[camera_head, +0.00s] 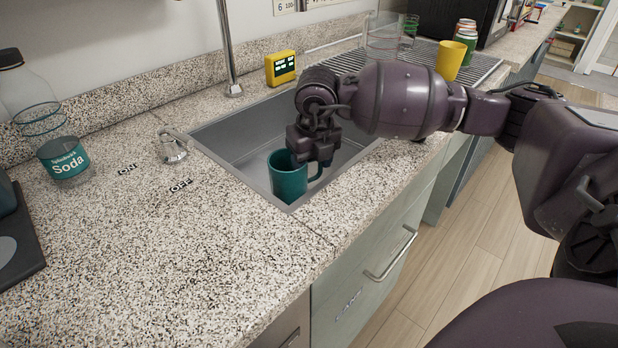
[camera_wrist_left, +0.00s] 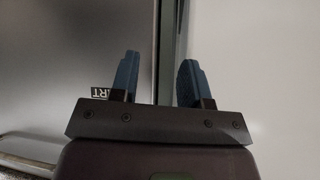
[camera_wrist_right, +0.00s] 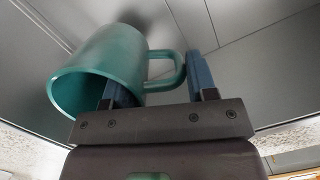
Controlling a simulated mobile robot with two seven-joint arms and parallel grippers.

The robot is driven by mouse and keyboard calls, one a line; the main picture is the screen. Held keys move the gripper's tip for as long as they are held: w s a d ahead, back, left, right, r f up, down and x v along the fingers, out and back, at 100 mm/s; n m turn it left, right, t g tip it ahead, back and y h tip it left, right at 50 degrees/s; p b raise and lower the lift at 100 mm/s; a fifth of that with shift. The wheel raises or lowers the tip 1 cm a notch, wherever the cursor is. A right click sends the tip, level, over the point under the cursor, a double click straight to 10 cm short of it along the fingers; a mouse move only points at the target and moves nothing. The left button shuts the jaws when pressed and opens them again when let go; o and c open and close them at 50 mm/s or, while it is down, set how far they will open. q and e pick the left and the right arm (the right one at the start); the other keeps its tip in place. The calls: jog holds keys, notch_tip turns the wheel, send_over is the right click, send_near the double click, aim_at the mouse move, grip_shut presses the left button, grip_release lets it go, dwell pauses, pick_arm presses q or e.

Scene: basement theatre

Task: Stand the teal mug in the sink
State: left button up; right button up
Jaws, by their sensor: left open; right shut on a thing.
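The teal mug (camera_head: 287,177) is upright inside the grey sink (camera_head: 236,149), near its front left corner. My right gripper (camera_head: 316,160) reaches down over the sink and is shut on the mug at its handle side. In the right wrist view the mug (camera_wrist_right: 100,68) has its handle (camera_wrist_right: 175,70) between the two blue fingers (camera_wrist_right: 160,80). I cannot tell whether the mug's base touches the sink floor. My left gripper (camera_wrist_left: 157,75) is open and empty in the left wrist view, facing grey and pale panels. It does not show in the head view.
A soda bottle (camera_head: 63,160) and a metal tap handle (camera_head: 173,147) stand left of the sink. A yellow timer (camera_head: 281,68) and the faucet (camera_head: 228,50) are behind it. A yellow cup (camera_head: 450,60) stands on the ribbed drainer (camera_head: 485,68). The front left counter (camera_head: 150,260) is clear.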

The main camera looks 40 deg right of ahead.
aim_at(311, 178)
notch_tip(311, 178, down, 4)
jog(key=shift+b, duration=0.5)
jog(key=shift+f, duration=0.3)
jog(key=shift+r, duration=0.2)
jog(key=o, duration=1.3)
jog(key=shift+f, duration=0.2)
pick_arm(q)
jog(key=shift+w+d, duration=0.2)
jog(key=shift+w, duration=0.15)
pick_arm(e)
jog(key=shift+o, duration=0.2)
